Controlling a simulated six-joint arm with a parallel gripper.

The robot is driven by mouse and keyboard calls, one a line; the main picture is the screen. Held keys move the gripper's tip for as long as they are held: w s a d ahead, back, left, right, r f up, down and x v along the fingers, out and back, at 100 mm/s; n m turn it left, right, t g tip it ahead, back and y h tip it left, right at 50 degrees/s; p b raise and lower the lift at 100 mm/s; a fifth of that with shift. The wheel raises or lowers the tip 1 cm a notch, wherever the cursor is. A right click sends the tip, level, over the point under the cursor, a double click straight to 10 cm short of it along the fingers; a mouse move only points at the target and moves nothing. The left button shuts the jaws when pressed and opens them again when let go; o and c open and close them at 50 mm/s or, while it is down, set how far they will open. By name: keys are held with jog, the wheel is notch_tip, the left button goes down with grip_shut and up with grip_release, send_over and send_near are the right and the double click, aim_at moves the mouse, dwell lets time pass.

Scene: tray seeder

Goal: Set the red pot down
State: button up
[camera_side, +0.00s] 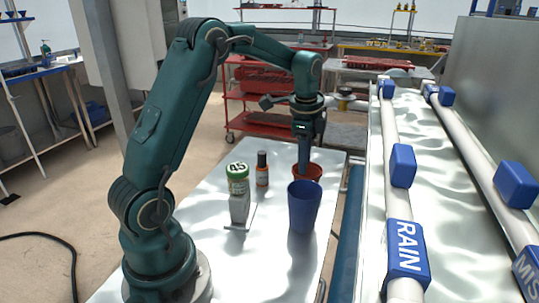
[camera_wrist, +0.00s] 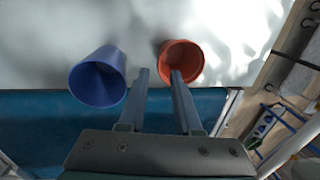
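The red pot (camera_side: 313,168) stands upright on the white table behind the blue pot (camera_side: 304,210), which hides its lower part in the side view. In the wrist view I look down into the open mouth of the red pot (camera_wrist: 182,57); the blue pot (camera_wrist: 97,78) is to its left. My gripper (camera_side: 304,172) points down at the red pot. In the wrist view its fingers (camera_wrist: 159,73) are apart, the right tip over the pot's mouth and the left tip outside its left rim. A gap shows between them, and neither clearly presses the wall.
The table's left front is clear.

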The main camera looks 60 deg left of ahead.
jog(key=s+d+r+n+t, duration=0.2)
jog(key=s+d+r+n, duration=0.2)
jog(key=s+d+r, duration=0.5)
jog(key=s+d+f+n+t+h, duration=0.1)
jog(key=s+d+f+n+t, duration=0.1)
jog(key=s+d+n, duration=0.3)
jog(key=s+d+f, duration=0.1)
jog(key=s, duration=0.2)
jog(key=shift+s+d+f, duration=0.15)
jog(key=shift+s+d, duration=0.05)
